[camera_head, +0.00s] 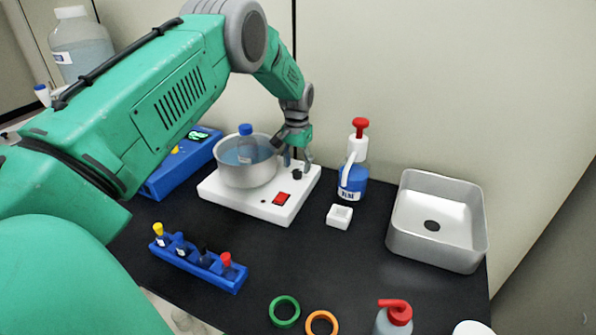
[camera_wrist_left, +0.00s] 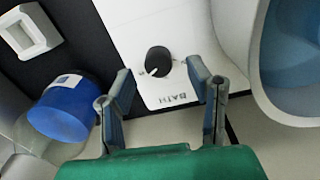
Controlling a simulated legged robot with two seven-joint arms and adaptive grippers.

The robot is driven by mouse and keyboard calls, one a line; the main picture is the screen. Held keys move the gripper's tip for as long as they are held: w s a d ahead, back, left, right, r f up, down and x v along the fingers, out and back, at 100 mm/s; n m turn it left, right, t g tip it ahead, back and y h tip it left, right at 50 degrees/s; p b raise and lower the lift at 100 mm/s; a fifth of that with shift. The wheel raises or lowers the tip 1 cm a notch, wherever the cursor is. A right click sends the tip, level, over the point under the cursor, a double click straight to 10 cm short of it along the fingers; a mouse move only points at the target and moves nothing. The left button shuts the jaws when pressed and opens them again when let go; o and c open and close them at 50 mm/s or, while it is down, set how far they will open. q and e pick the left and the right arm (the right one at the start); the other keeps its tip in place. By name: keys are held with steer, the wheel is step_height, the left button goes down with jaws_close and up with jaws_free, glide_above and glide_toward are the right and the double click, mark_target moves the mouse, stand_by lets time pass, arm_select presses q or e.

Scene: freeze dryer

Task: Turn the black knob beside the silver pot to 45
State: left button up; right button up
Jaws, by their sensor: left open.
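The silver pot (camera_head: 247,172) sits on a white heater base (camera_head: 262,205) and holds water and a blue-capped bottle (camera_head: 246,146). The black knob (camera_head: 297,174) is on the base's right side, beside the pot. In the left wrist view the knob (camera_wrist_left: 158,60) shows a white pointer mark and stands near the word BATH. My left gripper (camera_head: 298,160) is above the knob. In the wrist view its two fingers (camera_wrist_left: 160,85) are apart, on either side of the knob's lower end, with nothing between them gripped. The pot's rim (camera_wrist_left: 262,95) is close to one finger. My right gripper is not in view.
A blue bottle with a red top (camera_head: 353,175) stands just right of the base. A blue rack (camera_head: 200,268) of small bottles is at the front left. Dark table between them is clear.

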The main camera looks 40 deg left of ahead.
mark_target(297, 171)
arm_select(q)
step_height(297, 171, up, 9)
steer(key=shift+r, duration=0.2)
stand_by(0.6)
